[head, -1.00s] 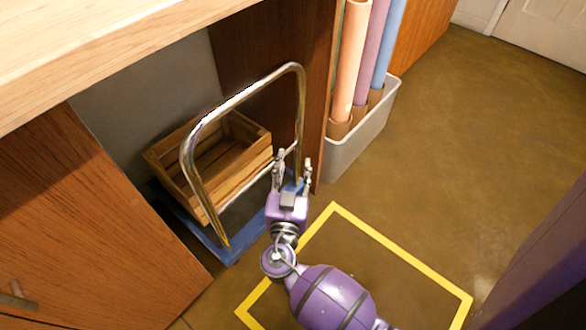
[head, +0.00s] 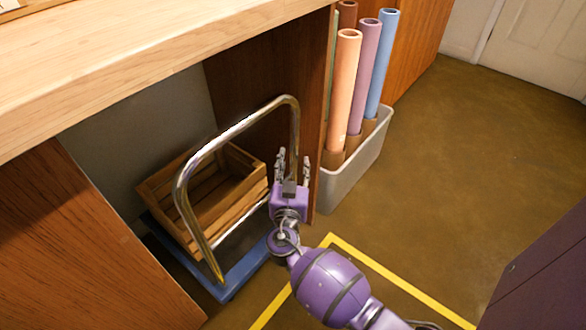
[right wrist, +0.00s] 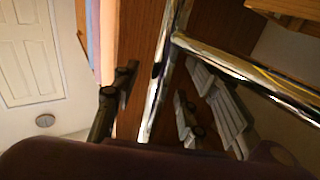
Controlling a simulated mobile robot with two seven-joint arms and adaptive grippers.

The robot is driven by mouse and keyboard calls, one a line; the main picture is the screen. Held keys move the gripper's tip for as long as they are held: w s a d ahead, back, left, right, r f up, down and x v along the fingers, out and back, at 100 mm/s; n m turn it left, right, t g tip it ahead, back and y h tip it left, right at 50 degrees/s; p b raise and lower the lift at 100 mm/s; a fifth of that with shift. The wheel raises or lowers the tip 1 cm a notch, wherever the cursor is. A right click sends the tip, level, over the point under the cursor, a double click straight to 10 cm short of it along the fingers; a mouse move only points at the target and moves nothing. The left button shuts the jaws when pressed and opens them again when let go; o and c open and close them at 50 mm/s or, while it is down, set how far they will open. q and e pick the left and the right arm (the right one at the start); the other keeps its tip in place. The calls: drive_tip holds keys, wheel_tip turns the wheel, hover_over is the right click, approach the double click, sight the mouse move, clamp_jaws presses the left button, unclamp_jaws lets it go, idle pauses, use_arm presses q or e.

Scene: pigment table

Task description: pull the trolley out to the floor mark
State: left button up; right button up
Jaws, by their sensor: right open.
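The trolley has a blue deck (head: 240,274) and a chrome hoop handle (head: 232,131). It stands in the bay under the table with a slatted wooden crate (head: 216,202) on its deck. My right gripper (head: 292,154) is open at the handle's right upright. In the right wrist view the chrome upright (right wrist: 163,75) runs between the spread fingers; I cannot tell whether they touch it. The yellow floor mark (head: 400,282) lies in front of the bay, cut off by the lower edge and partly behind my right arm. My left gripper is not in view.
A wooden panel (head: 110,250) closes the bay's left side, and a dark wooden side wall stands close to the handle's right. A grey bin (head: 357,175) of coloured rolls stands right of it. A dark purple block (head: 540,270) is at the lower right. The floor between is clear.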

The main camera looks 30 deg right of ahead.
clamp_jaws()
idle(0.5)
